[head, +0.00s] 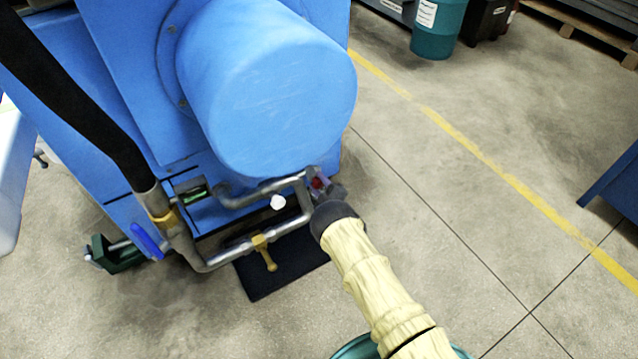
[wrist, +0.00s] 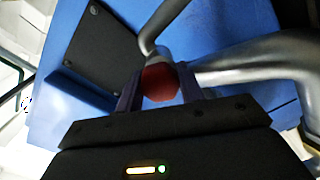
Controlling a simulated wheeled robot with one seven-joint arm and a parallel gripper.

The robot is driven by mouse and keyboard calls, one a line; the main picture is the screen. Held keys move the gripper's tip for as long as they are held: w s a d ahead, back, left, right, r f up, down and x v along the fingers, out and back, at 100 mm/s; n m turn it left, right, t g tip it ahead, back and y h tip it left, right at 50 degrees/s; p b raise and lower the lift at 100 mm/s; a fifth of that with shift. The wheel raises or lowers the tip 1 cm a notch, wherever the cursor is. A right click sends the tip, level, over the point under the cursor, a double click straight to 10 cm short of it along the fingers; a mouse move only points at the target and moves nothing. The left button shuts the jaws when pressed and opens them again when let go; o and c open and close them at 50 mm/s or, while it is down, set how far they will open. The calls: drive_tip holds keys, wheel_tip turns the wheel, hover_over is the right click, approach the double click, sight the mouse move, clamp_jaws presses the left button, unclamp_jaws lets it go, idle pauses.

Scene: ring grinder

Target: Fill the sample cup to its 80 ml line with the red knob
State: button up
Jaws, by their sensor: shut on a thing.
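The red knob (head: 318,183) is on the grey pipework at the lower front of the blue machine. In the wrist view the red knob (wrist: 160,82) sits between the two fingers of my gripper (wrist: 158,92), which is shut on it. In the head view my gripper (head: 324,188) reaches the pipe's right end and partly hides the knob. A small white object (head: 278,202) shows just below the pipe; I cannot tell whether it is the sample cup. No 80 ml line or liquid level can be made out.
The blue machine (head: 270,95) fills the upper left. A black hose (head: 85,100) comes down at left.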

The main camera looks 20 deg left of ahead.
drive_tip(key=shift+d, duration=0.15)
drive_tip(key=o, duration=1)
drive_tip(key=p+v, duration=0.7)
drive_tip(key=v, duration=1)
drive_tip(key=shift+s+d+p, duration=0.1)
drive_tip(key=shift+s+p, duration=0.1)
drive_tip(key=shift+p, duration=0.15)
